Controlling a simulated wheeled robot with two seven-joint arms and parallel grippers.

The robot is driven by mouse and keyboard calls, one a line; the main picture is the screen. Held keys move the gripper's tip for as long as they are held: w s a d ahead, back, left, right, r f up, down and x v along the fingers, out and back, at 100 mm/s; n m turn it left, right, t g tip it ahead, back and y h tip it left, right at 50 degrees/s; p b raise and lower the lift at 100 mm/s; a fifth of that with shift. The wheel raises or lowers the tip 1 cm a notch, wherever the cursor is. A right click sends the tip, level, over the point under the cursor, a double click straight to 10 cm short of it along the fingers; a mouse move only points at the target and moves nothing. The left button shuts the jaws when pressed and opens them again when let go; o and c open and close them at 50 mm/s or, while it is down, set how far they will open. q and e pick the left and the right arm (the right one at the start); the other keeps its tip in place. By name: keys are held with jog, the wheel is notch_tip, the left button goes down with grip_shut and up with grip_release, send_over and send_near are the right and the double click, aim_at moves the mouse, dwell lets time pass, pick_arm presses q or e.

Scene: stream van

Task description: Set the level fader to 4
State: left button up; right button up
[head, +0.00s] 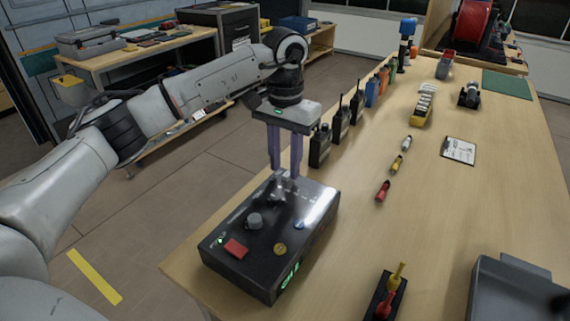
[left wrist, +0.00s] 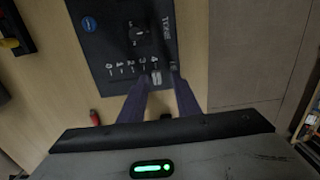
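The black control box (head: 245,270) sits at the near left end of the table. In the left wrist view its top (left wrist: 100,45) shows a scale marked 0 to 4. The small pale fader cap (left wrist: 156,78) stands beside the 4 mark. My left gripper (head: 286,176) points down at the box's far part. In the left wrist view its purple fingers (left wrist: 162,78) are apart, one on each side of the cap, with the cap nearer the left finger. Whether that finger touches it I cannot tell. In the head view the fingers partly hide the fader. My right gripper is not in view.
The box also carries a grey knob (head: 255,221), a red button (head: 236,249), a yellow button (head: 281,249) and a blue button (head: 299,224). Black radios (head: 320,147) stand along the table's left edge behind the gripper. Small connectors (head: 383,191) lie mid-table. A grey case (head: 510,295) is near right.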

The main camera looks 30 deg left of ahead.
aim_at(285, 173)
pick_arm(q)
notch_tip(285, 173, up, 9)
jog(key=shift+r, duration=0.2)
dwell(0.6)
